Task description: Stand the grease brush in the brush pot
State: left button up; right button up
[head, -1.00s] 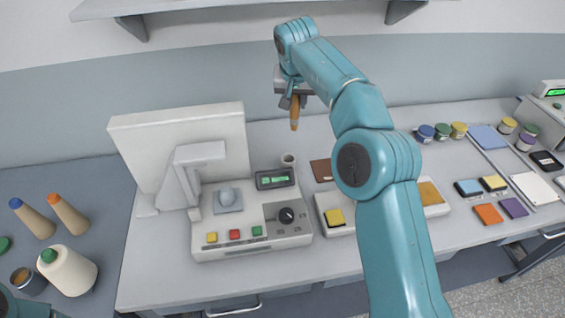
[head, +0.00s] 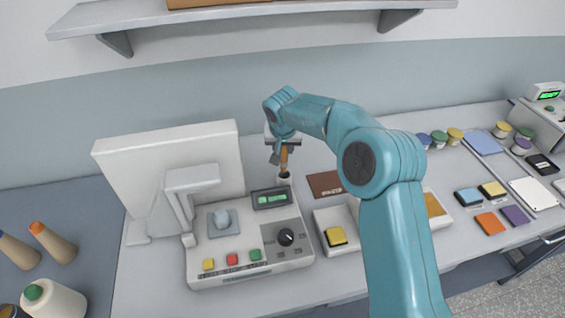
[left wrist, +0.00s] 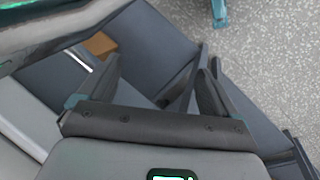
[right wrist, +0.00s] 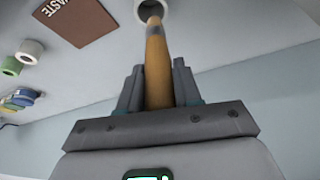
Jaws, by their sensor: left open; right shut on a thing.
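The grease brush (head: 284,157) has an orange-brown handle and hangs about upright from my right gripper (head: 283,147), which is shut on it. In the right wrist view the brush (right wrist: 157,65) runs between the fingers toward the brush pot (right wrist: 140,13). The pot is a small pale cup (head: 284,180) on the bench behind the control box. The brush's lower end is at the pot's mouth and seems to be inside it; how deep is hidden. My left gripper (left wrist: 158,88) is open and empty in the left wrist view, above dark grey surfaces.
The control box (head: 250,240) with knob and buttons stands just in front of the pot. A brown plate (head: 325,184) lies to its right. A white upright panel (head: 170,175) stands to the left. A shelf (head: 250,18) hangs above.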

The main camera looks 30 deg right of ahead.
aim_at(284, 158)
jog(key=shift+s+f, duration=0.2)
jog(key=shift+f, duration=0.45)
jog(key=shift+s+d+f, duration=0.1)
jog(key=shift+s+f, duration=0.1)
jog(key=f, duration=0.3)
jog(key=f+p, duration=0.1)
jog(key=shift+w+f, duration=0.35)
jog(key=shift+f, duration=0.05)
jog(key=shift+s+r, duration=0.15)
jog(key=shift+s, duration=0.2)
jog(key=shift+w+f, duration=0.1)
jog(key=shift+f, duration=0.1)
jog(key=o, duration=0.6)
jog(key=shift+w+f, duration=0.1)
jog(key=shift+w, duration=0.05)
jog(key=o, duration=0.4)
jog(key=shift+s+r, duration=0.2)
jog(key=shift+w+r, duration=0.1)
jog(key=shift+r, duration=0.2)
pick_arm(q)
jog(key=b, duration=0.1)
jog(key=f+b, duration=0.1)
jog(key=shift+s+d+f+b, duration=0.1)
jog(key=shift+s+f+b, duration=0.05)
jog(key=shift+s+b, duration=0.2)
pick_arm(e)
jog(key=v, duration=1.1)
jog(key=shift+r, duration=0.2)
